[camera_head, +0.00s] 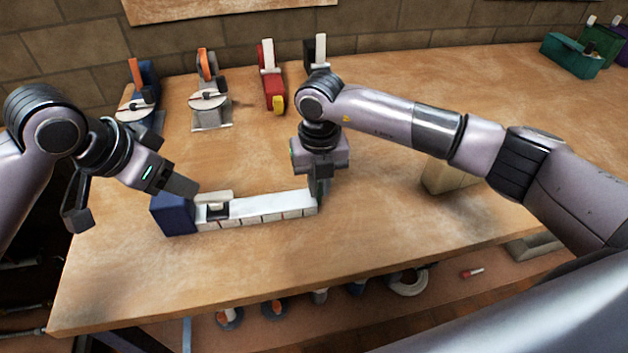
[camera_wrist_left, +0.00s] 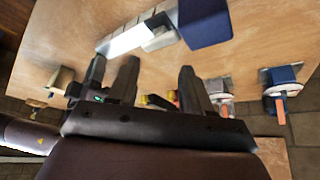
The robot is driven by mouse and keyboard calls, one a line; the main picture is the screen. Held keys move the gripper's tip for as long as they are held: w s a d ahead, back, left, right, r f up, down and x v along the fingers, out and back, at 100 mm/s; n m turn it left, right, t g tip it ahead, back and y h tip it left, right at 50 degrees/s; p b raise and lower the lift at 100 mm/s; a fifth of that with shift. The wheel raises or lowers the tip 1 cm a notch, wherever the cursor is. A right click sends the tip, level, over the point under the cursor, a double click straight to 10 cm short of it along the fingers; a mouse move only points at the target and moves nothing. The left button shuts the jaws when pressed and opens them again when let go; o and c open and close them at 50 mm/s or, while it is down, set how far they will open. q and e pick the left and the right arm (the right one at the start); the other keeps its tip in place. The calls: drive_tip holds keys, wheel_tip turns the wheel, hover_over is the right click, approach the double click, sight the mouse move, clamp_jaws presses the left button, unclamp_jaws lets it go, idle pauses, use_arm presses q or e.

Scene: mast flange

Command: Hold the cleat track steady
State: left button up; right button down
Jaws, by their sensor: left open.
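The cleat track (camera_head: 260,209) is a long white strip of segments with a blue block (camera_head: 172,214) at its left end. It lies on the table near the front; in the left wrist view the track (camera_wrist_left: 128,38) and blue block (camera_wrist_left: 205,22) are at the top. My left gripper (camera_head: 130,203) is open and empty, just left of and above the blue block. Its two fingers (camera_wrist_left: 158,68) stand apart in the wrist view. My right gripper (camera_head: 319,192) points down at the track's right end. Whether its fingers close on the track is hidden.
Several tools stand along the back: a blue-and-orange one (camera_head: 143,85), a grey-and-orange one (camera_head: 210,105) and a red one (camera_head: 271,85). A tan block (camera_head: 445,177) sits right of my right gripper. Green bins (camera_head: 570,57) are back right. The table's front strip is clear.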

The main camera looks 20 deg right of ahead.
sight(213, 195)
use_arm(q)
drive_tip(key=w+d+r+m+g+y, duration=0.4)
drive_tip(key=m, duration=0.5)
drive_tip(key=shift+m, duration=0.3)
wheel_tip(213, 195, down, 12)
drive_tip(key=shift+s+d+f, duration=0.1)
drive_tip(key=shift+d, duration=0.05)
idle(0.4)
